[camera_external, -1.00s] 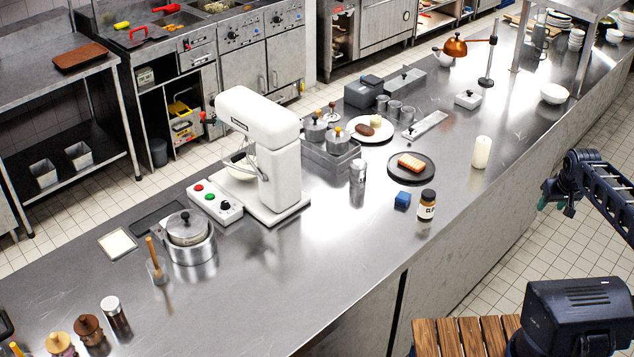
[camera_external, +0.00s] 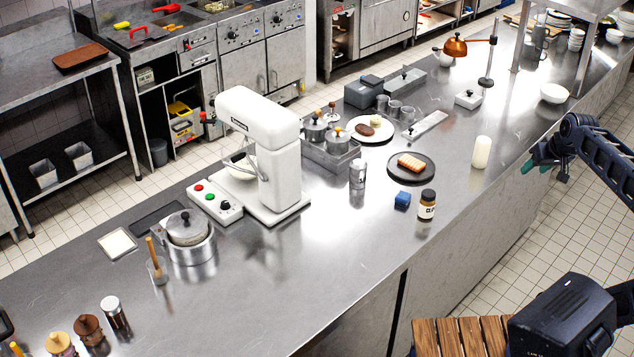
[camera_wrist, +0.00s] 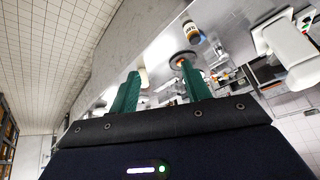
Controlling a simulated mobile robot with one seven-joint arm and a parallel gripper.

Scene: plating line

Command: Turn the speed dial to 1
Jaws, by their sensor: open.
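The speed dial (camera_external: 226,205) is a small dark knob on the white control box (camera_external: 213,203), beside a green and a red button, at the foot of the white stand mixer (camera_external: 262,150). I cannot read its setting. My gripper (camera_external: 543,166) is at the right, by the counter's near edge and far from the dial. Its two green fingers (camera_wrist: 160,92) stand apart with nothing between them in the wrist view. The mixer also shows at the right of the wrist view (camera_wrist: 285,38); the dial cannot be made out there.
A lidded pot (camera_external: 190,240) is near the control box. The front middle counter is clear.

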